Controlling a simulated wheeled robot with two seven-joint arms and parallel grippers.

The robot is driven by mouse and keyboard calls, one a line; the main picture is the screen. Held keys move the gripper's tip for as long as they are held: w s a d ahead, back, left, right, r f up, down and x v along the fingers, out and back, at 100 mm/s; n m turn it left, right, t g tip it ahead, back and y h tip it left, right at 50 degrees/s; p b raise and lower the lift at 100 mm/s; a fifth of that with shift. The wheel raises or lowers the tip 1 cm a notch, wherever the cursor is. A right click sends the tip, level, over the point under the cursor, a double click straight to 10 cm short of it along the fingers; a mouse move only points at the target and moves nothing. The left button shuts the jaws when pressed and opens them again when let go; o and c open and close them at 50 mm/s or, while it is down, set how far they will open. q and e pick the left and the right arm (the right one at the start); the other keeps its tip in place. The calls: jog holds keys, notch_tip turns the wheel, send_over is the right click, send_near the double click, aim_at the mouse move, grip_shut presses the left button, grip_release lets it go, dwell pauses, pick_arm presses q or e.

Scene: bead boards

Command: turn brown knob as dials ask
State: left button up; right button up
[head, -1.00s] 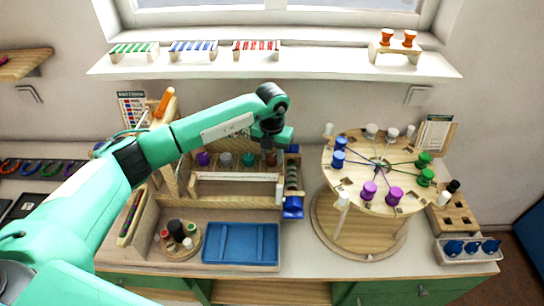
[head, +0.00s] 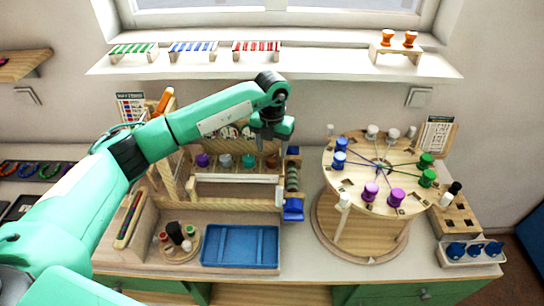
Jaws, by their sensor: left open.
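The brown knob (head: 271,160) is the rightmost in a row of knobs on the wooden bead frame. Purple (head: 202,160), grey (head: 225,161) and teal (head: 248,160) knobs stand to its left. Several small pale dials (head: 231,132) show above the row, partly behind my left arm; their readings are too small to tell. My left gripper (head: 271,147) points down just above the brown knob, open and apparently empty. Whether its fingers touch the knob I cannot tell. My right gripper is not in view.
A blue tray (head: 240,261) lies in front of the frame. A round wooden table (head: 376,190) with coloured spools stands to the right. A small round board with pots (head: 166,250) is at the front left. A shelf (head: 330,63) runs behind.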

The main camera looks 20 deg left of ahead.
aim_at(272, 158)
pick_arm(q)
notch_tip(272, 158, up, 10)
jog(key=b, duration=0.2)
jog(key=shift+r+b, duration=0.15)
jog(key=shift+b, duration=0.25)
